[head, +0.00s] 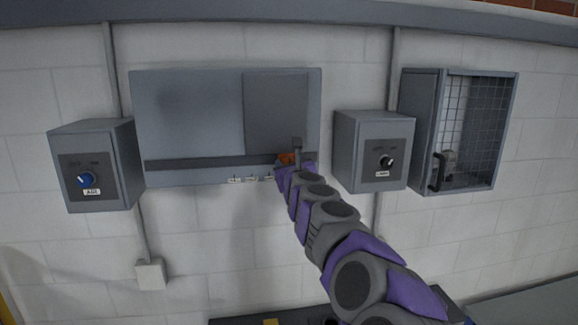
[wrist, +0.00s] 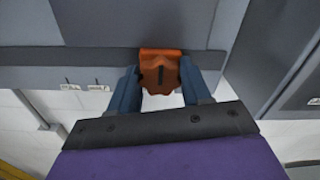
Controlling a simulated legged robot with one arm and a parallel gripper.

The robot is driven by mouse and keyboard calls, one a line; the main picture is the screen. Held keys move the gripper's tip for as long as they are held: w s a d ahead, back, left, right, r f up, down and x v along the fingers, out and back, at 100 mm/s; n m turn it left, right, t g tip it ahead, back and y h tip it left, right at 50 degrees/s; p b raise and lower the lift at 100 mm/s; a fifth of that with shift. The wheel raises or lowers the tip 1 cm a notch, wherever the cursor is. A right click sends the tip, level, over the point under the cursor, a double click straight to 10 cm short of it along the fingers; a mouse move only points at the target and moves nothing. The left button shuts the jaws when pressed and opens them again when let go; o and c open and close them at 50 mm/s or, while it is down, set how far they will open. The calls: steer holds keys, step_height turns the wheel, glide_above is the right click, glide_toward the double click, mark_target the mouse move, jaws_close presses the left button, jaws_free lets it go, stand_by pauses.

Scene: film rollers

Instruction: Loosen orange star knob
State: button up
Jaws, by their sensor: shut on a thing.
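The orange star knob (wrist: 159,72) sits at the lower edge of the grey wall panel, in the upper middle of the wrist view. My gripper (wrist: 160,84) has one blue finger on each side of the knob and is shut on it. A dark slot mark shows on the knob's face. In the head view a bit of the orange knob (head: 286,158) shows at the panel's lower right, mostly hidden behind my gripper (head: 288,165). The grey panel (head: 190,110) is fixed to the white block wall.
A grey box with a blue dial (head: 86,180) hangs at the left. A box with a black and white dial (head: 387,161) is right of the panel, close to my arm. A mesh-front cabinet (head: 475,125) with a black handle is farther right. Small white labels (head: 250,179) line the panel's bottom edge.

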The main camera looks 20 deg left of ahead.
steer(key=shift+f, duration=0.1)
steer(key=shift+c, duration=1.4)
steer(key=shift+n, duration=0.4)
steer(key=n, duration=0.5)
steer(key=n+b, duration=0.1)
steer(key=n, duration=1.1)
steer(key=shift+a+f, duration=0.1)
steer(key=shift+f, duration=0.2)
steer(key=shift+n, duration=0.5)
steer(key=o, duration=1.1)
steer(key=shift+w+a, duration=0.1)
steer(key=shift+c, duration=0.2)
